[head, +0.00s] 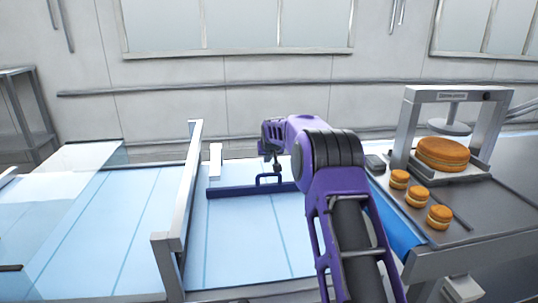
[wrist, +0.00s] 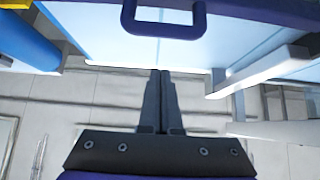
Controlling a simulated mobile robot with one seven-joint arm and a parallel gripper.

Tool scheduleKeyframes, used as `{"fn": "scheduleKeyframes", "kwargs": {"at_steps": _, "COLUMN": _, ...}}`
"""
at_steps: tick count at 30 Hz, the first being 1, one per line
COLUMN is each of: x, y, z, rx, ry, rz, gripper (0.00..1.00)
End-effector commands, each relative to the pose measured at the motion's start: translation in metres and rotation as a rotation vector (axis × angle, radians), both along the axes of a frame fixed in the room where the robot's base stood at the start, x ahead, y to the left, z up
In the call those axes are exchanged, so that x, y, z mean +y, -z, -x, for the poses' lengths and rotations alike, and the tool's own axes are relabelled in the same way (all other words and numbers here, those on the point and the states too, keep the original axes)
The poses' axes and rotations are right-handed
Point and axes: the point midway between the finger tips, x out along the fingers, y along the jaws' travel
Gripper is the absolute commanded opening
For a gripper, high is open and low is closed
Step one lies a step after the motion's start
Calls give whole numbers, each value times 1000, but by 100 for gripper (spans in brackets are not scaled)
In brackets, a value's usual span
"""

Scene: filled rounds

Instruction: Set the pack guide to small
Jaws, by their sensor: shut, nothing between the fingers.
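The pack guide appears to be the dark blue bar (head: 232,190) lying across the pale blue surface in the head view, with a raised loop handle on it. Its right end is hidden behind my arm. In the wrist view the handle (wrist: 163,30) shows at the top centre. My gripper (head: 277,170) is over the surface near the handle in the head view. In the wrist view its fingers (wrist: 161,73) are together and empty, their tips appearing apart from the handle. I cannot make out any size mark.
A grey frame rail (head: 185,190) stands left of the bar, with clear panels (head: 60,185) beyond it. A small white upright (head: 215,160) stands behind the bar's left end. At right, a press frame (head: 405,130) holds a large filled round (head: 442,153), with small rounds (head: 416,196) in front.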

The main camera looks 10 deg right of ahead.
Motion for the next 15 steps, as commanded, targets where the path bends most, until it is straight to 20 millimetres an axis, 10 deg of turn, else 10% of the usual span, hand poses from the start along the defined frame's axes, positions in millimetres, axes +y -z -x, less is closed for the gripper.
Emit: {"fn": "scheduleKeyframes", "kwargs": {"at_steps": 15, "x": 0, "y": 26, "z": -4, "rx": 1, "ry": -1, "rz": 1, "gripper": 0}}
